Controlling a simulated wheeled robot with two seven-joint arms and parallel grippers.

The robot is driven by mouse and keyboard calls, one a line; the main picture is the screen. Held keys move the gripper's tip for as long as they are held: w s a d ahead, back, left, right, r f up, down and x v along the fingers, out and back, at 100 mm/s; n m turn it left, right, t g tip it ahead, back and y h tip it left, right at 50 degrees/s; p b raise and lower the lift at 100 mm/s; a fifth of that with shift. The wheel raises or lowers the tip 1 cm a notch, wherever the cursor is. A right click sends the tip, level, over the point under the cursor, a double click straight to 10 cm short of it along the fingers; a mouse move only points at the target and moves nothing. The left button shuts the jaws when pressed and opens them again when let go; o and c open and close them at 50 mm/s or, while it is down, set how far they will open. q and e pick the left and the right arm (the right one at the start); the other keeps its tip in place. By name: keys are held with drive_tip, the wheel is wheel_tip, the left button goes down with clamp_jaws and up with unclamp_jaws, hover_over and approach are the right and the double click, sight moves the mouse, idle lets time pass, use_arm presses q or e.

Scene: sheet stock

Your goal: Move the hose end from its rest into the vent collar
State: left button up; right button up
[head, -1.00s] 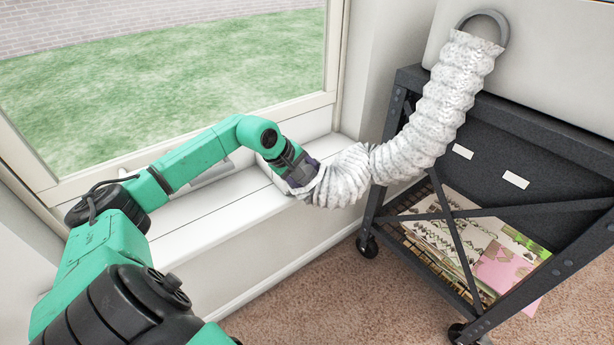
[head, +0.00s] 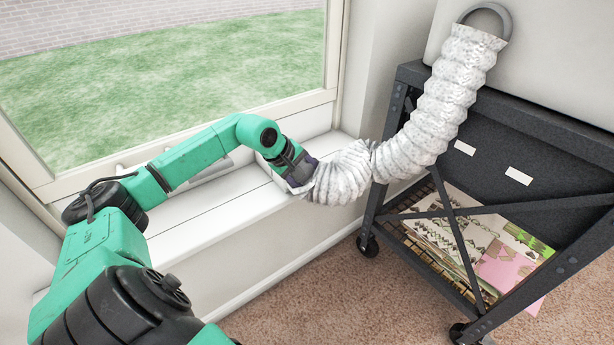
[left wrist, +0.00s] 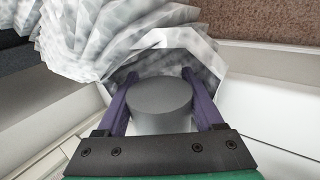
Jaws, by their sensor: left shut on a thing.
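The white, crinkled hose (head: 425,130) hangs from a grey ring (head: 487,18) on a pale box at the top right and sags toward the sill. Its free end is at my left gripper (head: 303,178). In the left wrist view, my left gripper (left wrist: 160,90) has its two purple fingers shut on a grey cylindrical hose end (left wrist: 160,97), with the hose folds (left wrist: 95,35) just beyond. The gripper is over the right part of the window sill. I cannot make out a separate vent collar. My right gripper is not in view.
A white window sill (head: 225,215) runs under the window, with a grey bar-like piece partly behind my arm. A black wheeled cart (head: 560,140) stands at the right, with papers (head: 475,235) on its lower shelf. Carpet (head: 300,285) is clear in front.

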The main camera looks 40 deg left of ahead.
use_arm(q)
drive_tip(key=shift+s+f, duration=0.15)
drive_tip(key=shift+f, duration=0.1)
idle(0.7)
drive_tip(key=o, duration=1.5)
drive_tip(key=shift+r, duration=0.1)
